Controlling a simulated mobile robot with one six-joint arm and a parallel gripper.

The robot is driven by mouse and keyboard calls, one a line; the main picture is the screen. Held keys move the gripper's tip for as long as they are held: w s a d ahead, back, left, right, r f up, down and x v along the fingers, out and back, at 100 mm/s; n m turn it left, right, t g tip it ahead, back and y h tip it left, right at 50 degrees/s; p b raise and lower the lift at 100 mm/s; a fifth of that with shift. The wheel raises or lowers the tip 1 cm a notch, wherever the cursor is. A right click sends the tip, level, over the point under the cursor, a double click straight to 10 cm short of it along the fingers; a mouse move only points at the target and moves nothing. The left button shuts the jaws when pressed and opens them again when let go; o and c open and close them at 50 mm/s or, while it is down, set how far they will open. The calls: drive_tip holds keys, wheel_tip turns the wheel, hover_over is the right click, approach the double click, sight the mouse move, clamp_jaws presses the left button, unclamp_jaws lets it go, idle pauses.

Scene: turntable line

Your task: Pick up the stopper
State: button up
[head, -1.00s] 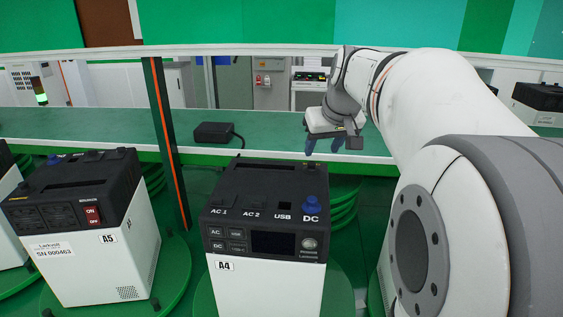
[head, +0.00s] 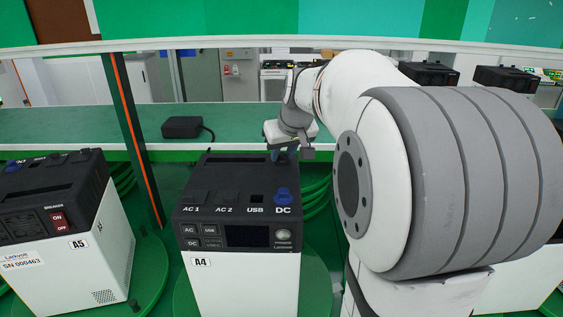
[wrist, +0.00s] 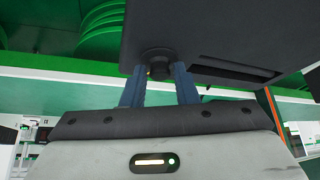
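The black-topped unit A4 (head: 240,262) stands in front of me. A blue knob-like stopper (head: 283,196) sits upright at its DC port, at the right of its top. My gripper (head: 283,156) is at the unit's back right edge, behind the blue stopper and apart from it. In the wrist view my gripper (wrist: 159,72) has its two blue fingers spread, with a short round black knob (wrist: 155,62) on the unit between or just beyond the tips. I cannot tell whether this knob is a stopper or whether the fingers touch it. The blue stopper does not show in the wrist view.
Unit A5 (head: 50,250) stands to the left. A dark green post with an orange stripe (head: 131,130) rises between the units. A small black box (head: 183,127) with a cable lies on the green bench (head: 70,125) behind. My arm covers the right side.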

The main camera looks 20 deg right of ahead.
clamp_jaws()
